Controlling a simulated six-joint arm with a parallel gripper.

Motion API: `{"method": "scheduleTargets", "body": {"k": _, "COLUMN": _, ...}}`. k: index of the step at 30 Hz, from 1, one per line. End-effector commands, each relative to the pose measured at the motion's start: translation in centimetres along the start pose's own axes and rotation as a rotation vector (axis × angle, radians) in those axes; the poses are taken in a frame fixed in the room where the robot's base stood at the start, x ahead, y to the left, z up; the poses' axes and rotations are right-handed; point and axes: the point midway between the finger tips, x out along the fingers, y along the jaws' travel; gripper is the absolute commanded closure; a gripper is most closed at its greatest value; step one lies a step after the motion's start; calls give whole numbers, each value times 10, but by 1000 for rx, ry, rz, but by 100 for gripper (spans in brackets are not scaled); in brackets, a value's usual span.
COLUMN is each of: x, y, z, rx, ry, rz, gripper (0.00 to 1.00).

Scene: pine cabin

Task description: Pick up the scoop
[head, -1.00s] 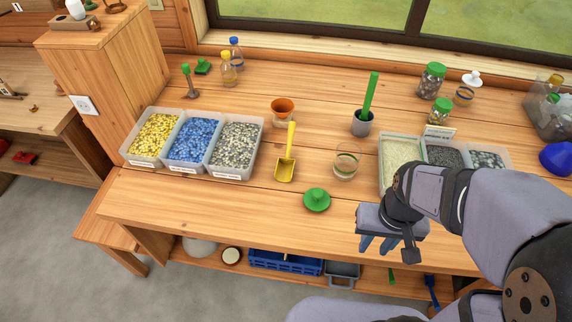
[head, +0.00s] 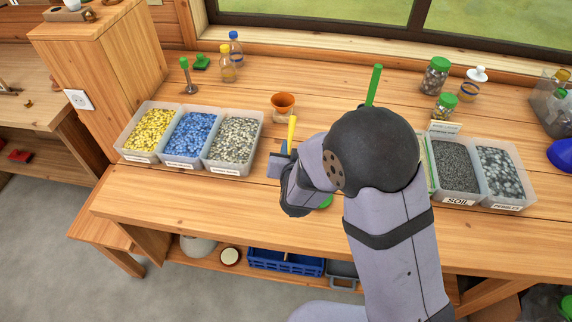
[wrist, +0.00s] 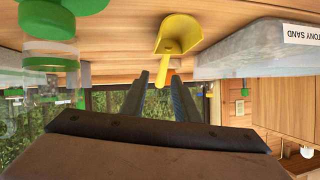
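The yellow scoop (wrist: 180,35) lies on the bench; the wrist view shows its bowl and a short length of handle. In the head view only its upright-looking handle (head: 292,128) shows, and my arm hides the bowl. My gripper (wrist: 158,78) is open, with its two dark blue fingers apart and the handle's end in line with the gap between them. I cannot tell whether the handle is inside the gap. In the head view my gripper (head: 286,148) is beside the handle, mostly hidden by my wrist.
The grey-gravel bin (head: 232,139) stands just left of the scoop, and its wall (wrist: 245,58) is close in the wrist view. An orange pot (head: 283,103) is behind. A green object (wrist: 48,20) and clear glass are at the wrist view's left. My arm covers the bench middle.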

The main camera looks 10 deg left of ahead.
Motion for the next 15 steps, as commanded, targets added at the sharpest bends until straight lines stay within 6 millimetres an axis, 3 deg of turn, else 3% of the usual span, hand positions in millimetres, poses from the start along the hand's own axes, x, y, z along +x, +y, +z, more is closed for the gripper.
{"method": "scheduleTargets", "body": {"k": 11, "x": 7, "y": -8, "z": 3, "rx": 0, "ry": 64, "rz": 3, "gripper": 72}}
{"method": "scheduleTargets", "body": {"k": 15, "x": 18, "y": -7, "z": 2, "rx": 1, "ry": 63, "rz": 5, "gripper": 72}}
